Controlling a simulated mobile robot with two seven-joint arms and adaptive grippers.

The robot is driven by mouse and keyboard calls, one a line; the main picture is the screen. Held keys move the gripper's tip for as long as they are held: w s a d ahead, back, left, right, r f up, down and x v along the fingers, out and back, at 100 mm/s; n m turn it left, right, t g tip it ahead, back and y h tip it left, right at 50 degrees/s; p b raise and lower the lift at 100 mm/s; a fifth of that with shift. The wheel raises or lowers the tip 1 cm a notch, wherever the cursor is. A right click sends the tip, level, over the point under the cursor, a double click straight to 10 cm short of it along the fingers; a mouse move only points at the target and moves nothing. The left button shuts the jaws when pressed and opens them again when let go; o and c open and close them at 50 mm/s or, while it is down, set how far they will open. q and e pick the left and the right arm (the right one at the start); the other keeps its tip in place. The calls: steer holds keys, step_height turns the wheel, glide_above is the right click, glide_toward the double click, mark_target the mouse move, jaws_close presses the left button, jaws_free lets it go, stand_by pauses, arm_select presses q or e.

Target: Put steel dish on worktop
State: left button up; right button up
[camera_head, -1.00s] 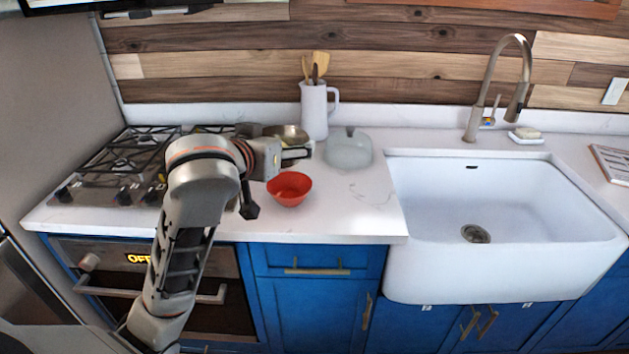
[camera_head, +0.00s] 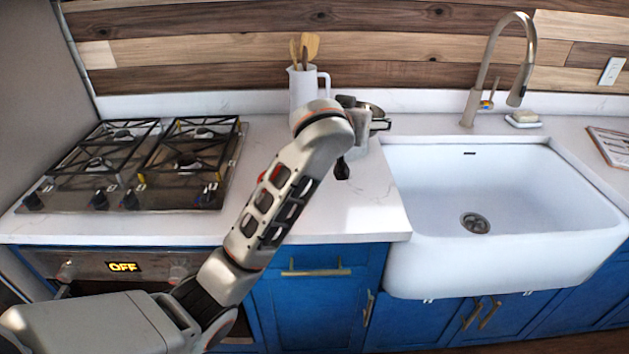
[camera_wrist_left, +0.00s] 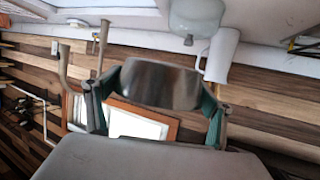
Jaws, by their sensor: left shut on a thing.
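The steel dish (camera_head: 374,109) is a shiny metal bowl. My left gripper (camera_head: 380,125) is shut on it in the head view, in front of the back wall and to the right of the white jug. My forearm and wrist hide part of the dish. In the left wrist view the dish (camera_wrist_left: 160,85) sits between the two fingers (camera_wrist_left: 158,98). It appears held above the worktop (camera_head: 370,212), whose white surface is bare at the front. I cannot tell the exact height. My right gripper is not in view.
A white jug with wooden utensils (camera_head: 305,85) stands at the back. The gas hob (camera_head: 150,165) is left, the white sink (camera_head: 510,195) right.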

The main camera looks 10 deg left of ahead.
arm_select(q)
steer(key=shift+w+d+f, duration=0.15)
steer(key=shift+d+f, duration=0.1)
steer(key=shift+f, duration=0.1)
steer(key=b, duration=0.1)
glide_above(351, 196)
step_height(351, 196, down, 14)
steer(key=shift+w+f, duration=0.1)
steer(key=shift+f, duration=2.5)
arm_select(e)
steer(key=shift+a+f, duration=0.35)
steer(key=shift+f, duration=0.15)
arm_select(q)
steer(key=shift+f, duration=0.1)
steer(key=shift+f+b, duration=0.1)
steer(key=shift+b, duration=0.2)
steer(key=o, duration=1.1)
steer(key=shift+o, duration=0.2)
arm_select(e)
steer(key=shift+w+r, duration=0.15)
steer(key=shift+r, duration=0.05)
